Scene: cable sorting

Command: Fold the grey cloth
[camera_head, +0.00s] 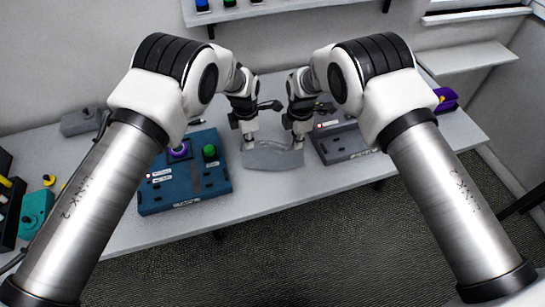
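The grey cloth (272,158) lies on the grey table between two boxes and looks like a narrow, slightly curved band. My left gripper (249,143) points down at the cloth's far left corner. My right gripper (298,144) points down at its far right corner. Both fingertips appear to touch or nearly touch the cloth. The fingers are too small to tell whether either gripper is open or shut on the cloth.
A blue-teal box (185,190) with purple and green knobs stands left of the cloth. A grey box (345,145) stands close on its right. The table's front edge runs just in front of the cloth. A purple object (446,99) lies far right.

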